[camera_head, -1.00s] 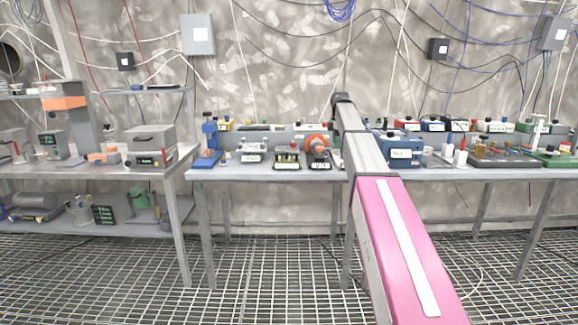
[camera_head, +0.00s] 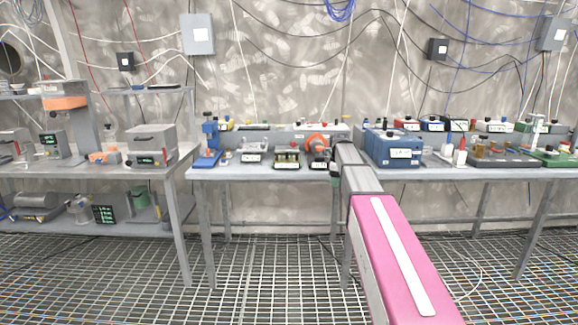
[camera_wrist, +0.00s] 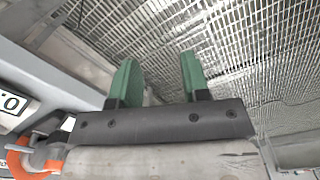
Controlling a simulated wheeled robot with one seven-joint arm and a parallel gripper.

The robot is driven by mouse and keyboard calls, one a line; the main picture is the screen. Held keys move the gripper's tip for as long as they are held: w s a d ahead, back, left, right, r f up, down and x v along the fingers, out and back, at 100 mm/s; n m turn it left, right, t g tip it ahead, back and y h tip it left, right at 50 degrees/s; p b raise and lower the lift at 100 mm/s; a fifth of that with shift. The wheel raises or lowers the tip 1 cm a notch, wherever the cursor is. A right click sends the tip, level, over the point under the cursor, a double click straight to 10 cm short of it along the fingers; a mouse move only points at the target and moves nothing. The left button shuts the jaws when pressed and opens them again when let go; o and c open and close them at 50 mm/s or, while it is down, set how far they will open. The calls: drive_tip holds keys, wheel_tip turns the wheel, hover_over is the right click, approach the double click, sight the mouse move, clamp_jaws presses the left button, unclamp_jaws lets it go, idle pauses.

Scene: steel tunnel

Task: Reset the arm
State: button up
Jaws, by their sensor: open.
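My arm (camera_head: 395,255) reaches forward from the lower right of the head view, with its pink link nearest. Its far end is at the front edge of the middle bench (camera_head: 260,174), beside the orange round device (camera_head: 316,142). In the wrist view my gripper (camera_wrist: 159,72) shows two green fingers spread apart, with nothing between them. Floor grating lies beyond the fingers. In the head view the gripper is mostly hidden by my arm.
The orange device also shows at the left of the wrist view (camera_wrist: 28,160), close beside the gripper. A blue box (camera_head: 392,150) stands just right of the arm's end. Another bench (camera_head: 150,175) holds equipment at left. The grated floor (camera_head: 255,270) in front is clear.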

drive_tip(key=s+f+m, duration=0.6)
drive_tip(key=s+f, duration=0.7)
drive_tip(key=s, duration=0.3)
drive_tip(key=s+a+f+m, duration=0.1)
drive_tip(key=s+f+m, duration=0.6)
drive_tip(key=s+f, duration=0.6)
drive_tip(key=s, duration=0.3)
drive_tip(key=shift+s+a, duration=0.15)
drive_tip(key=shift+a, duration=0.15)
